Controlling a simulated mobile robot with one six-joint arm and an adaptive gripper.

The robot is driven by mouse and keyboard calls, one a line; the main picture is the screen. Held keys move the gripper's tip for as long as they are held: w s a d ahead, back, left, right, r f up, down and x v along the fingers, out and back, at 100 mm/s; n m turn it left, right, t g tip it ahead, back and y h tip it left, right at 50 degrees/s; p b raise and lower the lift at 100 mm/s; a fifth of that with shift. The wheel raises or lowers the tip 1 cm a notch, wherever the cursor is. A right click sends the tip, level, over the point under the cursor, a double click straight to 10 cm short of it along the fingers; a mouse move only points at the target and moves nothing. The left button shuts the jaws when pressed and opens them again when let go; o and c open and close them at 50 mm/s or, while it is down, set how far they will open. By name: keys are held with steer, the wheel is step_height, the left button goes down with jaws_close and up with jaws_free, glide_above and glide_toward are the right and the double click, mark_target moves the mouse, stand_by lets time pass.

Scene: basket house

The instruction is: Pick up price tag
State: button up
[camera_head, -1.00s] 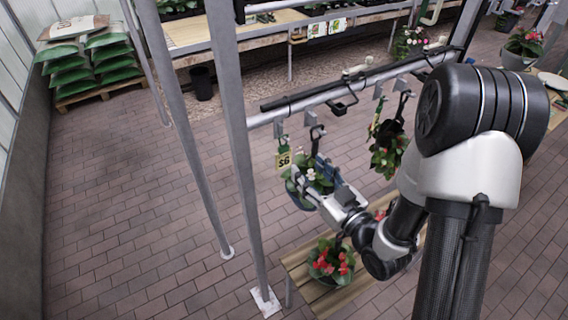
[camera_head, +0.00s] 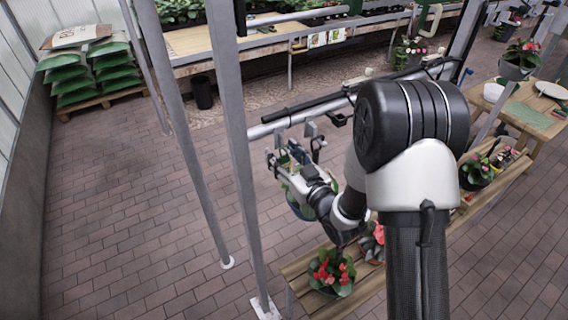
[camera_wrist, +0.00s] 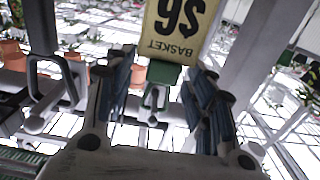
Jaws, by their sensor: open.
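The price tag (camera_wrist: 172,28) is a yellow card with a green clip-like base (camera_wrist: 163,73). In the wrist view it appears upside down, reading "$6" and "BASKET". It lies at the top, just beyond and between the two fingers. My gripper (camera_wrist: 160,75) is open, with one finger on each side of the green base; I cannot tell whether either touches it. In the head view my gripper (camera_head: 284,158) is up by the hanging rail (camera_head: 300,116), and the tag cannot be made out there. A hanging basket is partly hidden behind my gripper.
Metal posts (camera_head: 235,150) stand close to the left of my gripper. Below is a wooden bench (camera_head: 372,285) with potted red flowers (camera_head: 332,272).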

steer(key=c, duration=0.9)
steer(key=shift+c, duration=0.2)
steer(key=shift+r, duration=0.5)
steer(key=shift+d+r, duration=0.1)
steer(key=shift+r, duration=0.2)
steer(key=p+v, duration=0.9)
steer(key=v, duration=0.8)
steer(key=shift+s+d, duration=0.2)
steer(key=shift+s, duration=0.2)
